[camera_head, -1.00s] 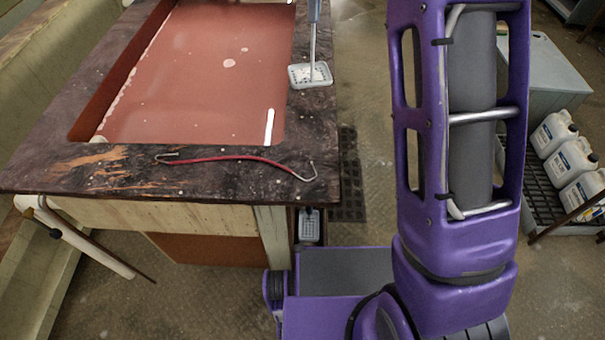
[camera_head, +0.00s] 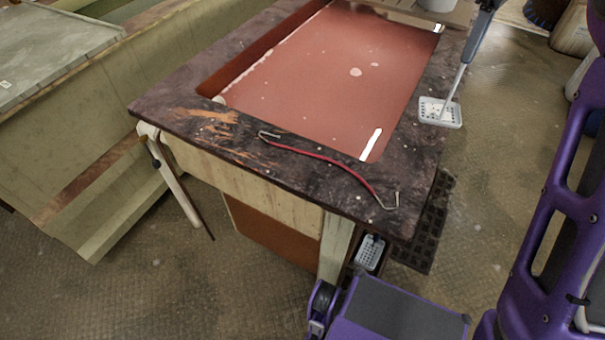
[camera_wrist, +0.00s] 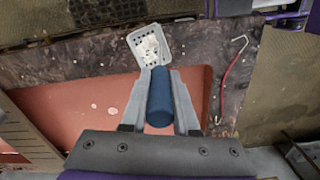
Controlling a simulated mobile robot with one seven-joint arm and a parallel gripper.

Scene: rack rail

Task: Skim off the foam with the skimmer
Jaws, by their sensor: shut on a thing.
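My gripper (camera_wrist: 160,90) is shut on the blue handle of the skimmer (camera_wrist: 159,98). The skimmer's pale grey perforated head (camera_head: 440,112) is over the dark right rim of the tank (camera_head: 425,150); I cannot tell whether it touches. White foam (camera_wrist: 149,46) lies on the head in the wrist view. The tank holds reddish-brown liquid (camera_head: 310,75). A pale foam patch (camera_head: 355,72) floats near its middle, with small specks around it and a pale clump (camera_head: 219,99) at the left edge. The gripper's fingers are not clear in the head view.
A red cord with metal hooks (camera_head: 330,161) lies on the near rim. A bright white strip (camera_head: 372,145) shows at the liquid's right side. A small grey perforated piece (camera_head: 370,252) sits low beside the tank stand. A grey container (camera_head: 436,4) stands at the far end. Floor (camera_head: 495,170) is open to the right.

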